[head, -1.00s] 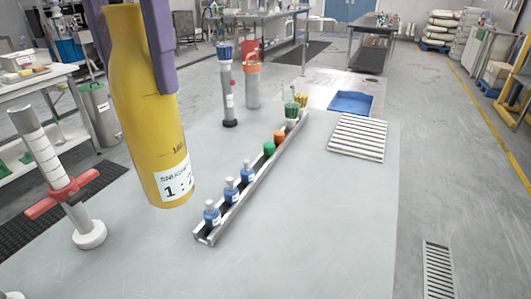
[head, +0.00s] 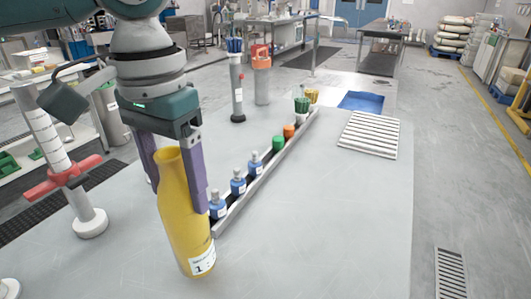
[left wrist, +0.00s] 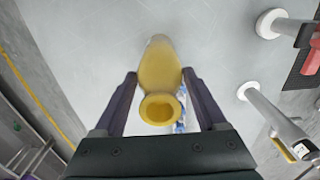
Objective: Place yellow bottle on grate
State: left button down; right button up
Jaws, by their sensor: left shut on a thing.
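The yellow bottle (head: 185,225) is between the purple fingers of my left gripper (head: 175,190), which is shut on it. The bottle is nearly upright, with a white label low on its side, over the near part of the grey table. I cannot tell whether its base touches the table. In the left wrist view the bottle (left wrist: 160,70) shows its open mouth between the fingers (left wrist: 160,88). The white slatted grate (head: 368,135) lies empty at the table's far right, well away from the bottle. My right gripper is not in view.
A narrow rail (head: 262,172) with small blue, green and orange items runs diagonally behind the bottle. A grey stand with a red clamp (head: 72,175) is at left. A blue tray (head: 361,101) lies behind the grate. The table right of the rail is clear.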

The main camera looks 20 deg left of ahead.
pick_arm(q)
jog(key=shift+f, duration=1.3)
jog(key=shift+c, duration=1.9)
grip_release()
jog(key=shift+f, duration=0.15)
jog(key=o, duration=0.4)
